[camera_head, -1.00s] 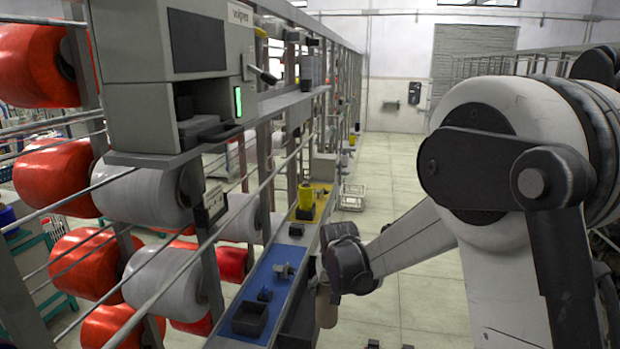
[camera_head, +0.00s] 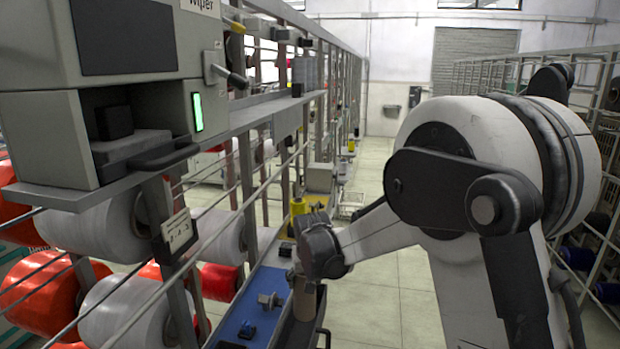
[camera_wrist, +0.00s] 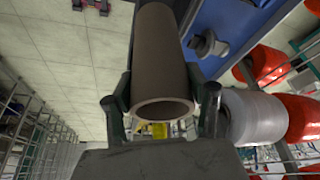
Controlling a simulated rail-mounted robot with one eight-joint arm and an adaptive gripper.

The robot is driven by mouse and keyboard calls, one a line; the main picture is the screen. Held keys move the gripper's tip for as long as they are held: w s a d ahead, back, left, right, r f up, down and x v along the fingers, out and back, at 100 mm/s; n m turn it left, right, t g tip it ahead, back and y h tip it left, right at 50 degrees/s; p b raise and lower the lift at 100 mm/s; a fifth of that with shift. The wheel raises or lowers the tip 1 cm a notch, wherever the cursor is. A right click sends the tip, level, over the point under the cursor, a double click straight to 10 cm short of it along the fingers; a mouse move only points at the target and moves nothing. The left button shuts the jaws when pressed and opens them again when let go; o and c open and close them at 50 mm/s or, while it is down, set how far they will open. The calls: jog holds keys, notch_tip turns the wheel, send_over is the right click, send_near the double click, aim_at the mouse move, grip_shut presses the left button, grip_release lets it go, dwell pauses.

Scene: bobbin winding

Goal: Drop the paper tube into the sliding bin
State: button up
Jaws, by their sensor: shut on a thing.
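The brown paper tube (camera_wrist: 160,50) is held between the two fingers of my gripper (camera_wrist: 163,95) in the wrist view, with its open end toward the camera. In the head view the tube (camera_head: 304,300) hangs roughly upright below my gripper (camera_head: 299,272), which is shut on it. A dark bin (camera_head: 294,334), which looks like the sliding bin, sits along the right side of the blue shelf, with a black handle at its right. The tube's lower end overlaps the bin area. I cannot tell whether it is inside or above it.
The blue shelf (camera_head: 258,296) carries small metal and blue parts. A grey winder unit (camera_head: 130,80) with a green light overhangs at the left. Red and white bobbins (camera_head: 100,305) sit on the rack below. The aisle floor (camera_head: 385,300) is clear.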

notch_tip(320, 180, down, 3)
jog(key=shift+f+b, duration=0.2)
jog(key=shift+b, duration=0.3)
jog(key=o, duration=1.6)
jog(key=shift+c, duration=0.2)
jog(key=v, duration=1.2)
jog(key=shift+s+d, duration=0.1)
jog(key=shift+s, duration=0.05)
